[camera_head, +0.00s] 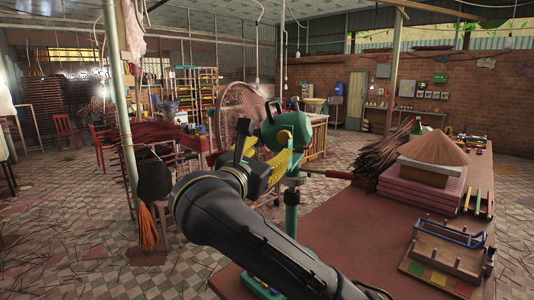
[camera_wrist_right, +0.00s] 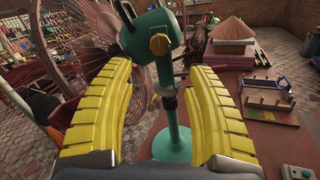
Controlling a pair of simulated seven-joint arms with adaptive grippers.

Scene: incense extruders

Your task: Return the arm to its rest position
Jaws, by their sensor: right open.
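My right gripper (camera_head: 260,158) is open, with yellow finger pads, at the left edge of the red table. It also shows in the right wrist view (camera_wrist_right: 160,75), with nothing held between its spread fingers. The green extruder (camera_head: 288,130) stands upright just beyond the fingers. In the right wrist view the extruder (camera_wrist_right: 170,125) appears between the two fingers, apparently apart from both. My right arm hides part of its stand and base in the head view. My left gripper is not in view.
The red table (camera_head: 350,235) has a clear middle. A conical hat (camera_head: 437,147) on stacked boards, a bundle of dark sticks (camera_head: 385,155) and a wooden rack (camera_head: 445,257) stand to the right. A pole (camera_head: 121,110) rises at left.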

